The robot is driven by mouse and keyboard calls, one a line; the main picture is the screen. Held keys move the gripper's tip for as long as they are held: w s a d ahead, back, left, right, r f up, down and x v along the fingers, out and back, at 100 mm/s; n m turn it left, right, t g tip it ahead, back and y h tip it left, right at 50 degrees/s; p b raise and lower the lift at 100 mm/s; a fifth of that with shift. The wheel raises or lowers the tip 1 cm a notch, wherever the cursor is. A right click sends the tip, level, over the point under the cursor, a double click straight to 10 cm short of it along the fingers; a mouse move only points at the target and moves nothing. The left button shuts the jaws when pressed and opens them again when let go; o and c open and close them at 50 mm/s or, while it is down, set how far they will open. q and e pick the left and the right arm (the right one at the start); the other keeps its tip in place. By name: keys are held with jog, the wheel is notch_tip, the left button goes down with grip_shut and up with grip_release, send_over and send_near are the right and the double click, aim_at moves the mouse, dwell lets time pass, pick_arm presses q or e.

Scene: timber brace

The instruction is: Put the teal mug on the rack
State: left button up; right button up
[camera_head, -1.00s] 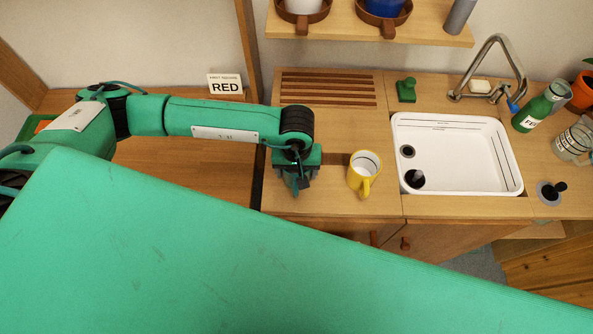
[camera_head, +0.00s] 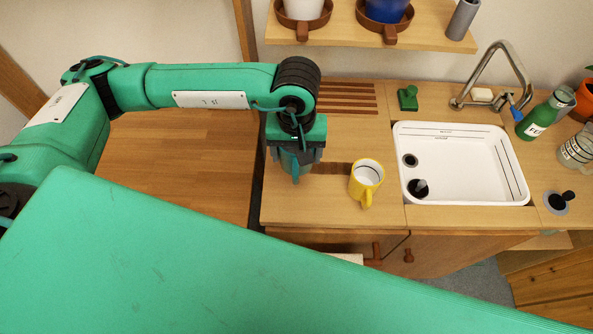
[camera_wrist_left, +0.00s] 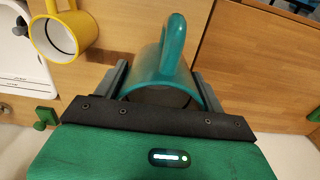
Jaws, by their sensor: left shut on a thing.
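The teal mug (camera_wrist_left: 165,70) is between the fingers of my left gripper (camera_wrist_left: 165,92) in the wrist view, with its handle pointing away from the palm. In the head view my left gripper (camera_head: 296,166) hangs over the counter, left of the yellow mug, with a bit of the teal mug showing at its fingers. The rack appears as a set of dark wooden slats (camera_head: 350,97) at the back of the counter, behind the gripper and partly hidden by my arm. My right gripper is not in view.
A yellow mug (camera_head: 366,176) stands on the counter just right of the gripper; it also shows in the wrist view (camera_wrist_left: 62,35). A white sink (camera_head: 465,160) with a tap (camera_head: 492,75) is further right. A shelf (camera_head: 430,38) with pots overhangs the back.

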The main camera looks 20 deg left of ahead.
pick_arm(q)
notch_tip(320, 180, up, 8)
jog(key=f+b, duration=0.1)
jog(key=w+a+f+m+p, duration=0.1)
jog(key=w+a+f+m, duration=0.1)
jog(key=a+f, duration=0.4)
jog(key=a+m, duration=0.1)
jog(key=a, duration=0.1)
jog(key=shift+w+a+f, duration=0.2)
jog(key=shift+a+f, duration=0.15)
jog(key=shift+a, duration=0.05)
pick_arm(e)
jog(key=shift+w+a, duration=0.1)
